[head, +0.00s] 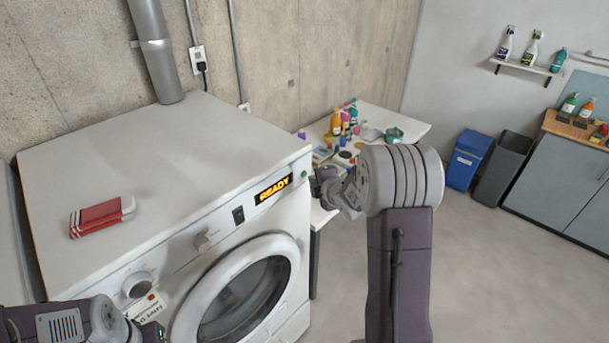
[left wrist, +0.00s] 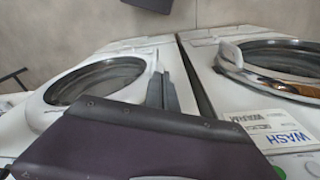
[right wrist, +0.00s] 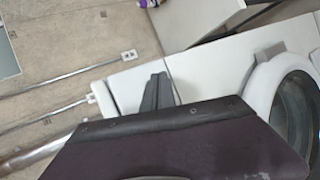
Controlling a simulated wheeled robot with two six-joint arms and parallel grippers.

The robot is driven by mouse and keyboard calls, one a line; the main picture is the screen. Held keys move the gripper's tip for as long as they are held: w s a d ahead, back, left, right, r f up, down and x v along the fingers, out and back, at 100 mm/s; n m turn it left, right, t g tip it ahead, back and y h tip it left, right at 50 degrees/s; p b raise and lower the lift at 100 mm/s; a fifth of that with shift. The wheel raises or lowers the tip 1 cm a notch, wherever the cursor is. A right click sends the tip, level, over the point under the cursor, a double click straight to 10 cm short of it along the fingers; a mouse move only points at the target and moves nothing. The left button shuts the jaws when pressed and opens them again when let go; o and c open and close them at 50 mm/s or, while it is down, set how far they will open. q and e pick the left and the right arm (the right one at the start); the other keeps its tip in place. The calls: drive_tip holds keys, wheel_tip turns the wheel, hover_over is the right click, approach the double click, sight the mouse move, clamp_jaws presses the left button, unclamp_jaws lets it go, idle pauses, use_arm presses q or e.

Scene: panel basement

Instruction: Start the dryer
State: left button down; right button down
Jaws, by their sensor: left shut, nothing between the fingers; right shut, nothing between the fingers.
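The white dryer (head: 150,150) fills the left of the head view, its display (head: 273,189) reading READY in yellow. A small green button (head: 304,174) sits at the right end of its panel. The round door (head: 240,290) looks closed. My right gripper (head: 318,187) is shut beside the green button; I cannot tell whether it touches. Its shut fingers show in the right wrist view (right wrist: 158,92). My left gripper (head: 155,332) is shut, low before the dryer's left front; its fingers show in the left wrist view (left wrist: 165,90).
A folded red and white cloth (head: 102,216) lies on the dryer top. A white table (head: 390,118) with bottles and clutter stands behind my right arm. A blue bin (head: 468,160) and dark bin (head: 503,168) stand further right. A machine labelled WASH (left wrist: 285,135) is beside the dryer. Floor at right is clear.

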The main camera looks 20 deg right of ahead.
drive_tip(key=shift+w, duration=0.1)
idle(0.4)
drive_tip(key=shift+w+a+b, duration=0.15)
drive_tip(key=shift+w+b, duration=0.15)
